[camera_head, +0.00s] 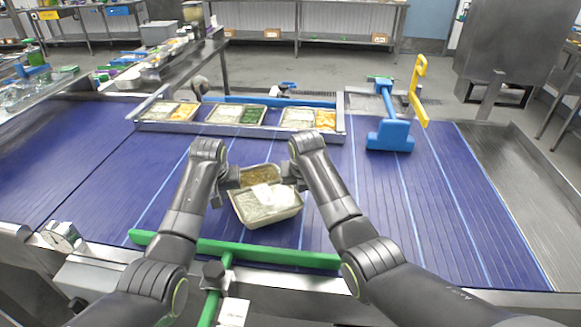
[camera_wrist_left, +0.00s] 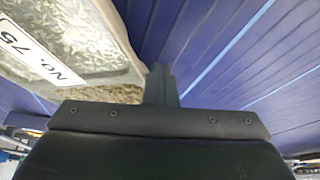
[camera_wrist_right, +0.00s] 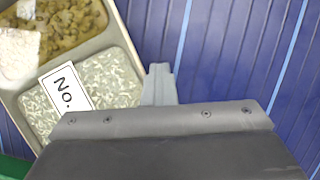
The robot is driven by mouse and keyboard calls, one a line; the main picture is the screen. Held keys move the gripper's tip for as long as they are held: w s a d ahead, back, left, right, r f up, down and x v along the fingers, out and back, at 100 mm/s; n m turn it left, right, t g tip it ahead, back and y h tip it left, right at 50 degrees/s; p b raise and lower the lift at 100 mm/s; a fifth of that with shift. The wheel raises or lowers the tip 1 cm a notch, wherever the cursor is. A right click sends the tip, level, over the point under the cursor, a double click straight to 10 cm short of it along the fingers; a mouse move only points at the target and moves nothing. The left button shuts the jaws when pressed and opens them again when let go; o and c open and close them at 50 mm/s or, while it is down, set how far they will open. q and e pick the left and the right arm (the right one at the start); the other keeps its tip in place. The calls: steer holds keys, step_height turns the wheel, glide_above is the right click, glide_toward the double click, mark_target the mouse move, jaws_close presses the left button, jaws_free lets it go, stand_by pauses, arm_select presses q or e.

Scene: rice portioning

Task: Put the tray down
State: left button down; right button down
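A metal tray (camera_head: 272,221) is between my two grippers over the blue belt, turned slightly. It has brownish-yellow food (camera_head: 262,174) in its far part, pale rice-like grains (camera_head: 256,208) in its near part, and a white label on top. My left gripper (camera_head: 231,183) is shut on the tray's left rim; the tray wall (camera_wrist_left: 105,82) meets its finger in the left wrist view. My right gripper (camera_head: 288,174) is shut on the right rim, and its finger touches the tray edge (camera_wrist_right: 133,60) in the right wrist view. I cannot tell whether the tray's underside touches the belt.
A blue belt (camera_head: 400,210) spreads around the tray, clear on both sides. A green bar (camera_head: 265,253) runs along the near edge. Beyond is a metal rack (camera_head: 240,130) with filled trays, and a blue scale-like stand (camera_head: 390,135) is at the right.

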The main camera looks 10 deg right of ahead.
arm_select(q)
steer(key=shift+a, duration=0.25)
arm_select(e)
steer(key=shift+d, duration=0.3)
arm_select(q)
steer(key=c, duration=1.7)
jaws_free()
steer(key=shift+a+r, duration=0.1)
steer(key=shift+a, duration=0.45)
arm_select(e)
steer(key=shift+d+r, duration=0.1)
steer(key=shift+d, duration=0.35)
steer(key=c, duration=1.7)
jaws_free()
steer(key=shift+s+d, duration=0.1)
arm_select(q)
steer(key=shift+s, duration=0.1)
steer(key=v, duration=1.2)
arm_select(e)
steer(key=v, duration=1.2)
